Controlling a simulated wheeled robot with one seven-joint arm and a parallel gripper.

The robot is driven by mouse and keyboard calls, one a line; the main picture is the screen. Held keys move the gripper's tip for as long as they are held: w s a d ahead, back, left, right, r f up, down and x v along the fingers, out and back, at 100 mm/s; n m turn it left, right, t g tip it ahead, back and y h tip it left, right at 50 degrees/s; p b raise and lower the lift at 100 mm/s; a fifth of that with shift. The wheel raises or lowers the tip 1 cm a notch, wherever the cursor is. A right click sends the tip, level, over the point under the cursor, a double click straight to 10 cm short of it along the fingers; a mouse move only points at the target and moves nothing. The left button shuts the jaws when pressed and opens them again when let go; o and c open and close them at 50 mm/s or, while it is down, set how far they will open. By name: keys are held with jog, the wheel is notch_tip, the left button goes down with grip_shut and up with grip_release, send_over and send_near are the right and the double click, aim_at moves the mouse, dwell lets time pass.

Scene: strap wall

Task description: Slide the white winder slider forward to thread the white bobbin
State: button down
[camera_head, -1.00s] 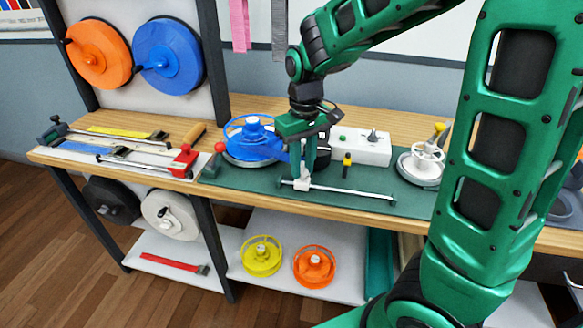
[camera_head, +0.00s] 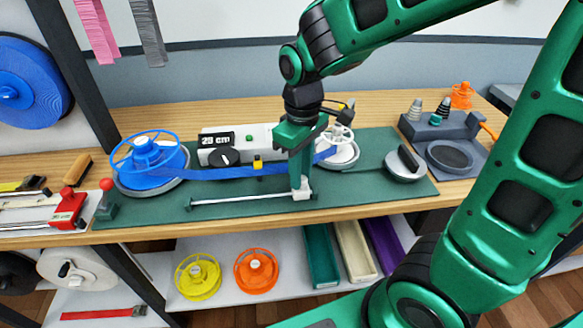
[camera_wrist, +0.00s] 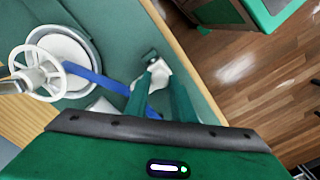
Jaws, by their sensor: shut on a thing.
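The white winder slider (camera_head: 301,191) sits at the right end of its metal rail (camera_head: 240,199) on the green mat. My gripper (camera_head: 300,180) is shut on its upright part from above. In the wrist view the fingers (camera_wrist: 158,98) close around the white slider (camera_wrist: 158,70). The white bobbin (camera_head: 340,135) stands on a round plate just behind and right of my gripper, partly hidden by it. A blue strap (camera_head: 235,171) runs from the blue reel (camera_head: 148,158) past my gripper to the white bobbin, which also shows in the wrist view (camera_wrist: 40,68).
A white counter box (camera_head: 240,140) with a display and black knob stands behind the strap. A round grey crank piece (camera_head: 404,165) lies at the mat's right. Yellow (camera_head: 198,276) and orange (camera_head: 256,270) reels sit on the lower shelf.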

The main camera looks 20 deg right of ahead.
jog(key=shift+w+d+r, duration=0.15)
jog(key=shift+w+d, duration=0.15)
jog(key=shift+d, duration=0.25)
jog(key=c, duration=1.5)
grip_release()
jog(key=shift+d, duration=0.1)
jog(key=shift+s, duration=0.15)
jog(key=shift+r, duration=0.35)
notch_tip(320, 180, up, 10)
jog(key=shift+f, duration=0.1)
